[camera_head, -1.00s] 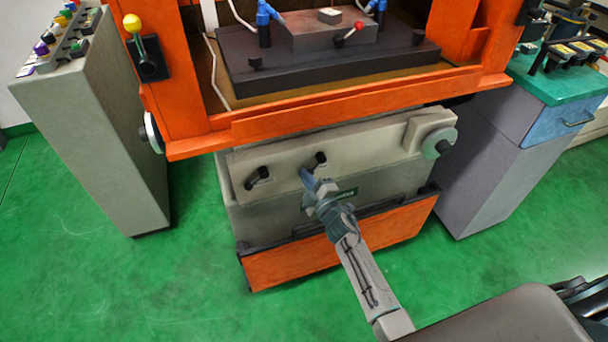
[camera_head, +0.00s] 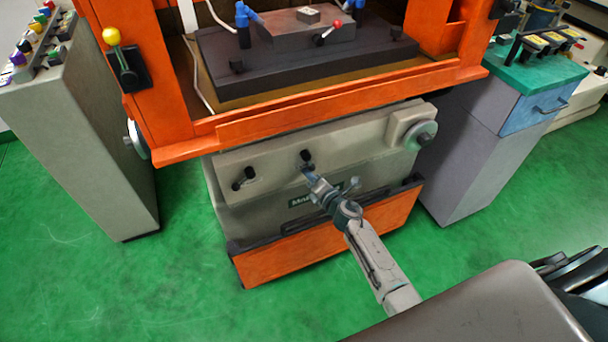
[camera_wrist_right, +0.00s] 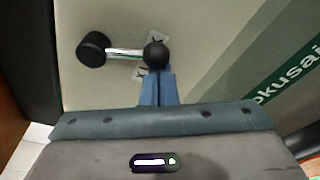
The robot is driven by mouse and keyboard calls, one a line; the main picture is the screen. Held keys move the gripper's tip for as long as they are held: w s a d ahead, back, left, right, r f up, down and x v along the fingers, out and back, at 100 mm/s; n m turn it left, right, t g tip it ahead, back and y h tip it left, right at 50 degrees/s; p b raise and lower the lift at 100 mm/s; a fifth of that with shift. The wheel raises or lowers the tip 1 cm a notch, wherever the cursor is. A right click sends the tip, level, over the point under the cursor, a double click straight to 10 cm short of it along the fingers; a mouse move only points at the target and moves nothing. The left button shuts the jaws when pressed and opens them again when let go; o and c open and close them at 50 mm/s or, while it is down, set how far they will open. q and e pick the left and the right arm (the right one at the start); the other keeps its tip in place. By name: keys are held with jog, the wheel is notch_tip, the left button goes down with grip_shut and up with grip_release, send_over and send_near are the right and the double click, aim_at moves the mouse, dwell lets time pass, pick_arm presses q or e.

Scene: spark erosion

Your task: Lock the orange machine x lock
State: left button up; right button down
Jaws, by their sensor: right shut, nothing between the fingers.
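The orange machine (camera_head: 330,119) has a light grey front panel (camera_head: 270,165) with two small black-knobbed levers. The right lever (camera_head: 306,155) is at my right gripper (camera_head: 308,171); the left lever (camera_head: 243,178) stands apart. I cannot read which lever is the x lock. In the right wrist view the lever shows a black round end (camera_wrist_right: 93,49), a silver rod and a black ball (camera_wrist_right: 155,55). My right gripper's blue fingers (camera_wrist_right: 158,82) are shut and empty, with the tips at or just below the ball; contact is unclear. My left gripper is not in view.
A handwheel (camera_head: 420,134) is at the panel's right end. A grey control console (camera_head: 85,130) stands left and a grey cabinet with a green top (camera_head: 535,75) stands right. An orange lower front (camera_head: 330,235) sits under the panel. Green floor (camera_head: 185,285) is open in front.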

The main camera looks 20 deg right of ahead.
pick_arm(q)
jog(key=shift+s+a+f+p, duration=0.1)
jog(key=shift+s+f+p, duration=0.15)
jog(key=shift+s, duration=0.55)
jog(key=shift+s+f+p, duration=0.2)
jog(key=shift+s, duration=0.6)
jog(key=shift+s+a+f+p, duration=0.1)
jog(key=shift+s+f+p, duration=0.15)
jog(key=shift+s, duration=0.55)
pick_arm(e)
jog(key=shift+d+r+n+h, duration=0.15)
jog(key=shift+d+r+n, duration=0.1)
jog(key=shift+d+n, duration=0.6)
jog(key=shift+d+r+n+h, duration=0.15)
jog(key=shift+d+r+n, duration=0.1)
jog(key=shift+d+n, duration=0.6)
jog(key=shift+a, duration=0.1)
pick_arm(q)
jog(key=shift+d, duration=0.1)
